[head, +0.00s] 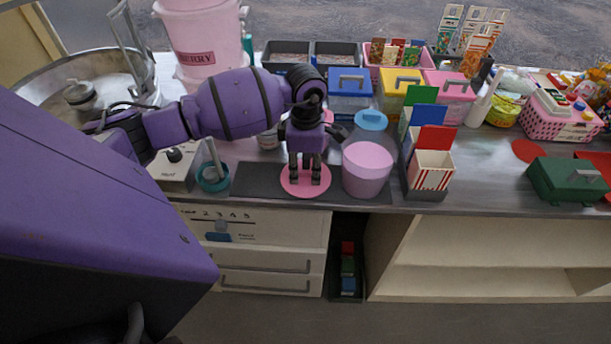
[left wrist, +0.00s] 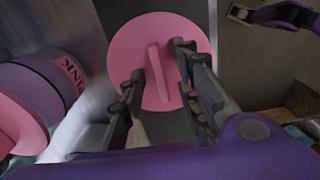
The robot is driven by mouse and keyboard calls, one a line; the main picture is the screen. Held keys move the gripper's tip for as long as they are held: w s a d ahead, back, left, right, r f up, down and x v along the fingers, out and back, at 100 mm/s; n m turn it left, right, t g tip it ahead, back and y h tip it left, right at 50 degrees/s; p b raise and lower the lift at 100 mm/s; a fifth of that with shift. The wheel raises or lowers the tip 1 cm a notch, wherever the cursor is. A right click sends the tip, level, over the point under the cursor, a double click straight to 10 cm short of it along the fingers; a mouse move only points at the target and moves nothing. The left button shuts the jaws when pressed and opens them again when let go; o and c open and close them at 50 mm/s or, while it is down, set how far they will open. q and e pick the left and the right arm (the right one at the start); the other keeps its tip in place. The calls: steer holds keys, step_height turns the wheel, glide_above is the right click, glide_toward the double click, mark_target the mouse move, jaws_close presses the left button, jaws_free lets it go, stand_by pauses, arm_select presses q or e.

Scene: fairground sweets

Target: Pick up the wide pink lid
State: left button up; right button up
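The wide pink lid (head: 291,188) lies flat on a dark mat at the counter's front edge. In the left wrist view the lid (left wrist: 125,45) shows as a round disc with a raised bar handle (left wrist: 157,72). My left gripper (head: 305,180) points down over the lid, with its fingers apart. In the wrist view the fingers of the left gripper (left wrist: 160,80) are on either side of the handle, with a gap visible. Fingertip contact with the lid is unclear. A purple and dark part at the wrist view's top right looks like my right gripper (left wrist: 270,13); its fingers are unclear.
Striped card boxes (head: 431,172) stand further right. A teal cup (head: 213,178) and a control box stand left. Blue, yellow and pink lidded boxes stand behind.

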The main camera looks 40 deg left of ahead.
arm_select(q)
jaws_close()
steer(key=shift+r, duration=0.15)
